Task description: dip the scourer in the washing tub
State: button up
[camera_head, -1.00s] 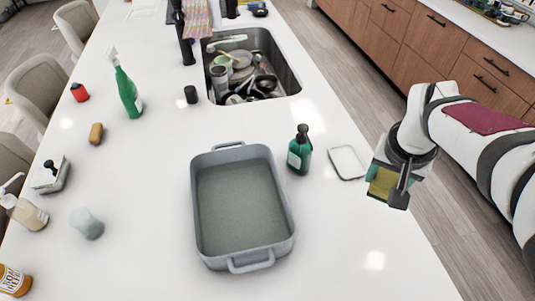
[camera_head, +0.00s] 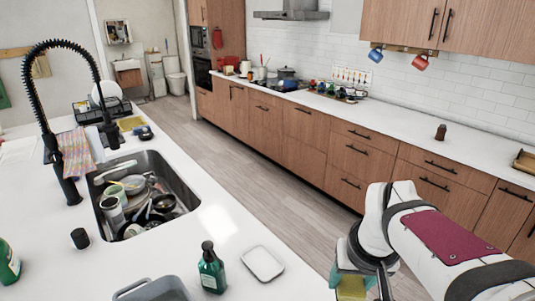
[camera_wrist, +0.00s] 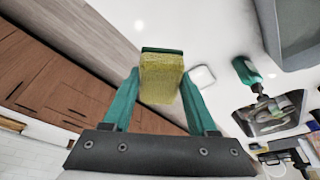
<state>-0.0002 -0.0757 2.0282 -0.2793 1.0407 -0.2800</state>
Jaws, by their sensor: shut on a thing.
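The scourer (camera_wrist: 161,80) is a yellow sponge block with a dark green layer. In the wrist view it sits between the two teal fingers of my gripper (camera_wrist: 160,76), which is shut on it. In the head view the scourer (camera_head: 350,290) shows at the bottom edge, below my gripper (camera_head: 352,278), right of the counter. The washing tub (camera_head: 150,292) is grey; only its far rim and handle show at the bottom of the head view. In the wrist view, part of the tub (camera_wrist: 285,30) shows at the upper right, apart from the scourer.
A dark green pump bottle (camera_head: 211,270) and a small white tray (camera_head: 262,263) stand between tub and gripper. Beyond is a sink (camera_head: 185,188) full of dishes with a black faucet (camera_head: 62,160). A green bottle (camera_head: 7,266) is at the left edge.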

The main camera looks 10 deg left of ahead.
notch_tip(320, 180, down, 12)
jog(key=shift+f, duration=0.15)
dwell(0.6)
dwell(1.8)
